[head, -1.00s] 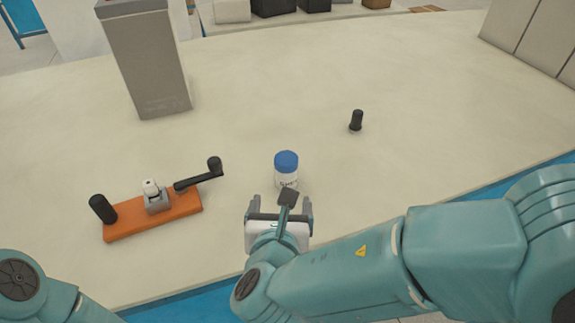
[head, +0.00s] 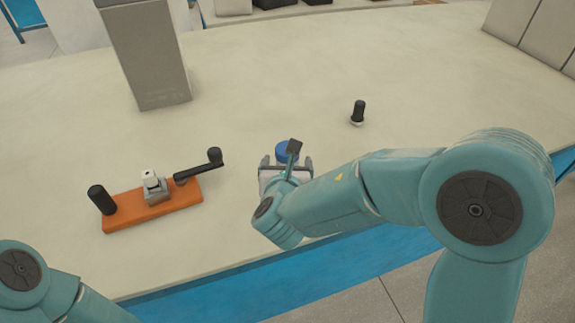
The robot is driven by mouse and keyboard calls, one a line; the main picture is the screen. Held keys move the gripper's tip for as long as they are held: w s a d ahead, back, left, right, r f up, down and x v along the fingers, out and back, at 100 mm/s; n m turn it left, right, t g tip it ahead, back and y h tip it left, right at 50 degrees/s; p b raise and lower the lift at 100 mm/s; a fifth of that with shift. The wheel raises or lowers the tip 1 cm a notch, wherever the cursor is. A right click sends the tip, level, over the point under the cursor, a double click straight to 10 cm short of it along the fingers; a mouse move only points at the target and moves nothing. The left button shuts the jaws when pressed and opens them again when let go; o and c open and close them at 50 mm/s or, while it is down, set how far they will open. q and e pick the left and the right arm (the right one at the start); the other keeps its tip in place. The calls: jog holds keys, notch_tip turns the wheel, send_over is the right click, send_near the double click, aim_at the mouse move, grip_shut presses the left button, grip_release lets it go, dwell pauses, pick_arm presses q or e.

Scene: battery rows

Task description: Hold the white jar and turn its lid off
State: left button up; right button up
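The white jar with a blue lid (head: 285,149) stands on the table near the middle of the head view. Its white body is largely hidden behind my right gripper, and the lid is on it. My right gripper (head: 286,160) is at the jar, with its fingers spread wide to the left and right of it. The fingers look apart from the lid; contact with the jar body cannot be seen. My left arm shows at the bottom left, but its gripper is out of view.
An orange board (head: 150,212) with a black crank handle (head: 199,167) and a black knob (head: 101,199) lies to the left. A small black-topped peg (head: 358,111) stands at the right. A tall grey box (head: 147,60) stands at the back left. Table between is clear.

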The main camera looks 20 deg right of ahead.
jog(key=x, duration=0.3)
jog(key=shift+s+r, duration=0.1)
jog(key=shift+s, duration=0.05)
jog(key=c, duration=1.2)
notch_tip(320, 180, up, 20)
jog(key=p, duration=0.5)
